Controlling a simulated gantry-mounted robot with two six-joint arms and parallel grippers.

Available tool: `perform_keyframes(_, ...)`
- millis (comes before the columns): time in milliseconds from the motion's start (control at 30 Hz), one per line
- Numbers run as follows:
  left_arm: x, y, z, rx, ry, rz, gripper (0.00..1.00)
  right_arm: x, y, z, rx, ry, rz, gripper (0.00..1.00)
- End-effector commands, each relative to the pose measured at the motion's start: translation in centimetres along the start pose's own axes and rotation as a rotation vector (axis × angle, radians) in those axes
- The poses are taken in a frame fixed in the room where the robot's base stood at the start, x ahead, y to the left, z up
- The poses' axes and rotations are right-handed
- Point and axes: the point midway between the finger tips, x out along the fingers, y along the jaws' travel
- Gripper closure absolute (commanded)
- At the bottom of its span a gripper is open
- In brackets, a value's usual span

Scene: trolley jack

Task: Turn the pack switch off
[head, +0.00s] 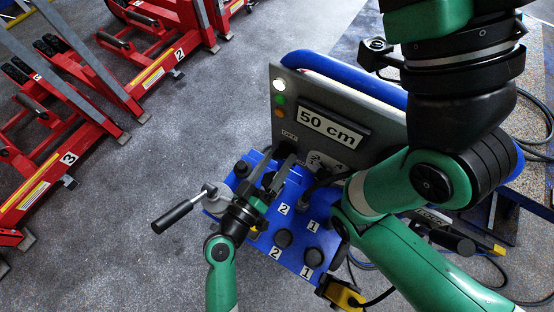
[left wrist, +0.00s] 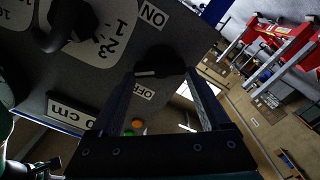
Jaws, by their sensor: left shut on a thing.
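The pack switch (left wrist: 160,62) is a black rotary knob on the grey panel, between an ON label (left wrist: 153,15) and an OFF label (left wrist: 143,92) in the left wrist view. A white mark shows on the knob's side nearer OFF. My left gripper (left wrist: 163,78) has its two fingers on either side of the knob and is shut on it. In the head view my left gripper (head: 277,170) reaches up to the panel's lower left, and its fingers and the dark shadow there mostly hide the knob. My right gripper does not show; only its arm is in view.
The grey panel (head: 385,125) carries a "50 cm" display (head: 330,127), a lit white lamp (head: 278,85) and a numbered selector (left wrist: 75,25). A blue console (head: 265,245) with several black knobs lies below. A black-handled lever (head: 176,215) sticks out left. Red jacks (head: 75,150) stand far left.

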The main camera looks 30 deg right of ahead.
Motion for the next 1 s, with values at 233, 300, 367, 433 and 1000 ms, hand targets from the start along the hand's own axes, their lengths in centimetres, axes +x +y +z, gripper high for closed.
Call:
perform_keyframes(233,0.0,-0.2,-0.1,-0.233,-0.001,-0.001,0.76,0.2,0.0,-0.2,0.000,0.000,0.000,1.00)
perform_keyframes(300,0.0,-0.2,-0.1,-0.299,0.000,0.000,0.76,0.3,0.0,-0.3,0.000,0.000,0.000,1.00)
perform_keyframes(367,0.0,-0.3,-0.1,-0.356,-0.001,-0.001,0.76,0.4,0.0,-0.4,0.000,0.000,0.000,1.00)
perform_keyframes(433,0.0,-0.3,-0.1,-0.423,-0.001,-0.001,0.76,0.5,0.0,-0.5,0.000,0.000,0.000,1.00)
perform_keyframes(1000,0.0,-0.6,0.1,-0.862,0.000,0.000,0.76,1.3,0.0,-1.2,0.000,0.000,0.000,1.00)
